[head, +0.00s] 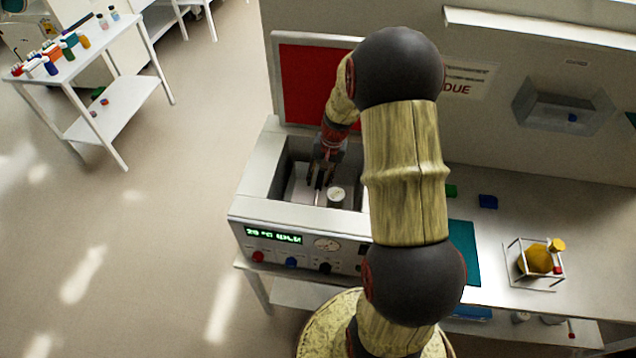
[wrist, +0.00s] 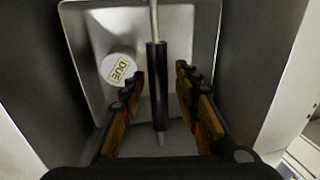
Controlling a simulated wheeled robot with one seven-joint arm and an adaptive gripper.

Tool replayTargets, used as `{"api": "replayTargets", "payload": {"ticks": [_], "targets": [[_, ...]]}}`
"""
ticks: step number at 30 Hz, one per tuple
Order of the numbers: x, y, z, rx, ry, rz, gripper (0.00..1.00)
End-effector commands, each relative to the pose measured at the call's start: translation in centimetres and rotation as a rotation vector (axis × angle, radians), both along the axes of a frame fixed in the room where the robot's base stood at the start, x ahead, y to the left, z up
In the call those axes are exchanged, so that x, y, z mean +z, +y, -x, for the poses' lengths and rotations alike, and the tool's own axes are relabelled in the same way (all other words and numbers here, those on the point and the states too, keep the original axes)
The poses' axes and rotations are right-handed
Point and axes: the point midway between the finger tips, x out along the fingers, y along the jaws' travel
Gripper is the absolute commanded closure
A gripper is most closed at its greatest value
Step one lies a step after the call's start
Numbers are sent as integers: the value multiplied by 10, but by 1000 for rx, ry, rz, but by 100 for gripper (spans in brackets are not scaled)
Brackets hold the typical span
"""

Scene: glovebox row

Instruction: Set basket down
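The basket is a pale metal tray (wrist: 190,30) with a raised rim and a rod handle carrying a black grip (wrist: 157,85). In the head view its pale floor (head: 299,190) shows down in the well of the bench unit (head: 262,206). A white round lidded item (wrist: 119,68) marked "DUE" stands in the basket, left of the grip; it also shows in the head view (head: 336,195). My gripper (wrist: 159,78) is open, with one finger on each side of the grip and a narrow gap showing on both sides. My gripper hides part of the basket.
The unit's walls close in around my gripper. To the right on the bench are a teal mat (head: 462,255), a blue block (head: 488,201) and a wire frame (head: 510,260) around an orange vessel. A red panel (head: 305,85) stands behind. A white cart (head: 115,55) stands far left.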

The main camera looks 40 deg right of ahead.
Motion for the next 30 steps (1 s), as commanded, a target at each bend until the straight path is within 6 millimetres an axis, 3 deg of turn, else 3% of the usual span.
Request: {"api": "replayTargets", "payload": {"ticks": [3, 9, 17, 20, 23, 27, 30], "targets": [[28, -4, 3, -1, -3, 2, 68], [62, -8, 8, -2, -2, 2, 68], [87, -5, 11, 13, -5, 7, 68], [112, 13, 12, 61, -25, 30, 68], [152, 47, 18, 151, -63, 73, 68], [210, 106, 43, 306, -127, 146, 68], [242, 143, 70, 412, -177, 197, 68]]}}
